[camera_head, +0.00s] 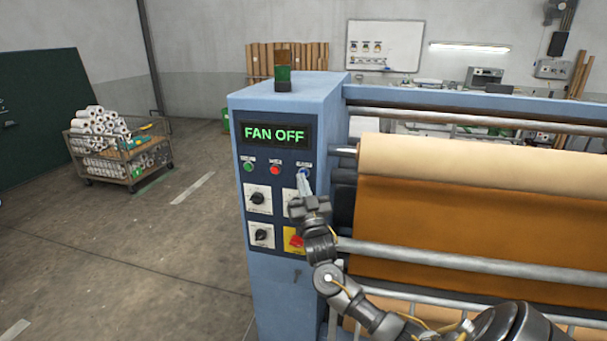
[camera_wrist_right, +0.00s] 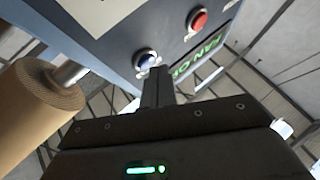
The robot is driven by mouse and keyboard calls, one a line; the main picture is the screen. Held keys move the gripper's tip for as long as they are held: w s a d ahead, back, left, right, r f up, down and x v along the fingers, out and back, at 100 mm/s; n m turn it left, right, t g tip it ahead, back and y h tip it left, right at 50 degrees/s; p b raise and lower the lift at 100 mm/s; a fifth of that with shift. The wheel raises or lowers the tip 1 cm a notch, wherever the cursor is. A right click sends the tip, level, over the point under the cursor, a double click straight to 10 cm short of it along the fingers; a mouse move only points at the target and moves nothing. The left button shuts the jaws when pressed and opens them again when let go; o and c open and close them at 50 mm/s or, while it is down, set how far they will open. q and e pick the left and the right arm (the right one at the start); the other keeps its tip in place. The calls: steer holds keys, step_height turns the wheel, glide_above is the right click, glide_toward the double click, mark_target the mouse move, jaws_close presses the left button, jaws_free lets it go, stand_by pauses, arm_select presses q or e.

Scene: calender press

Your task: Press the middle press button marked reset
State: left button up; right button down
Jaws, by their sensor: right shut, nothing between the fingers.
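The blue press's control panel has a row of three buttons: green (camera_head: 248,167) at left, red (camera_head: 275,170) in the middle and blue (camera_head: 304,173) at right. Their small labels are too blurred to read surely. My right gripper (camera_head: 302,178) is shut and empty, its fingertips at the blue button and partly over it. The right wrist view shows the closed fingertips (camera_wrist_right: 157,72) close beside the blue button (camera_wrist_right: 146,59), with the red button (camera_wrist_right: 199,20) farther off; contact cannot be told. My left gripper is out of view.
A display (camera_head: 274,135) reads FAN OFF above the buttons. Black rotary switches (camera_head: 258,198) and a red knob on yellow (camera_head: 294,240) sit below. The brown roll (camera_head: 480,165) and rails are right of the panel. Floor left of the press is open, with a cart (camera_head: 120,165) beyond.

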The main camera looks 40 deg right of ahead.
steer(key=shift+s+a, duration=0.25)
steer(key=shift+a, duration=0.1)
steer(key=s+a+p, duration=0.1)
steer(key=a, duration=0.1)
steer(key=s+a+p, duration=0.1)
steer(key=s+a, duration=0.1)
stand_by(0.5)
steer(key=shift+w, duration=0.1)
stand_by(0.6)
